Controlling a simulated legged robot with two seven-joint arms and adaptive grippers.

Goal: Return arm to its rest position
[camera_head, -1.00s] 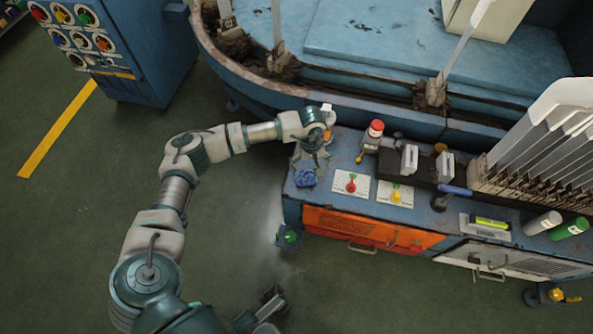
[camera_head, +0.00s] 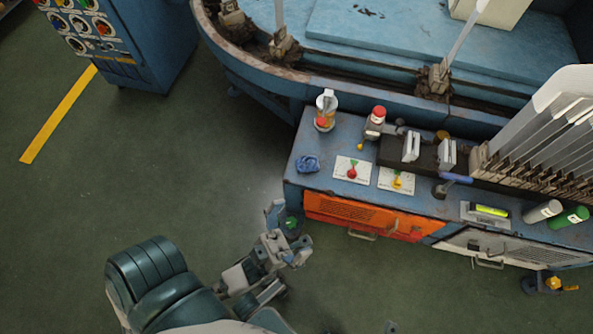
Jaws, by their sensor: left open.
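My left gripper (camera_head: 287,231) is low in the middle of the head view, in front of the bench's left front corner. Its fingers are apart and nothing shows held between them. My left arm (camera_head: 155,282) is folded back towards the lower left, with its teal shoulder joint large in view. The gripper appears clear of the bench top. My right gripper cannot be made out.
The blue bench (camera_head: 330,190) carries a white-and-orange bottle (camera_head: 325,112), a red-capped bottle (camera_head: 375,122), a blue cloth (camera_head: 307,164) and two switch cards. An orange drawer (camera_head: 365,217) faces me. Upright boards (camera_head: 540,135) stand right. Green floor is open left.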

